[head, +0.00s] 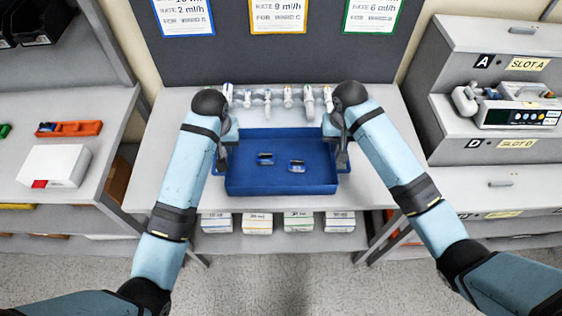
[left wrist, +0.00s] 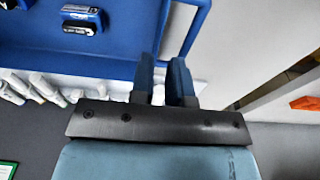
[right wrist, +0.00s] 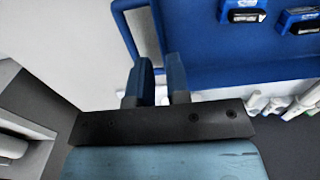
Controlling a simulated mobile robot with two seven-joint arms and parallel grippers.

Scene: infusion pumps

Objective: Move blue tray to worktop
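The blue tray (head: 280,184) sits over the grey worktop (head: 168,165) and looks level; I see no clear gap beneath it. Two small blue-and-black devices lie inside it. My left gripper (head: 222,160) is at the tray's left end, and my right gripper (head: 341,158) at its right end. In the left wrist view, the fingers (left wrist: 162,68) stand apart beside the tray's side handle (left wrist: 198,25). In the right wrist view, the fingers (right wrist: 158,72) are also apart beside the other handle (right wrist: 122,25). Pale surface shows between the fingers; contact with the handles is unclear.
A row of several white-capped syringes (head: 288,97) stands behind the tray. A dark panel with rate cards (head: 278,15) rises behind. A pump (head: 515,105) is on the right shelving. Boxes (head: 257,223) sit below.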

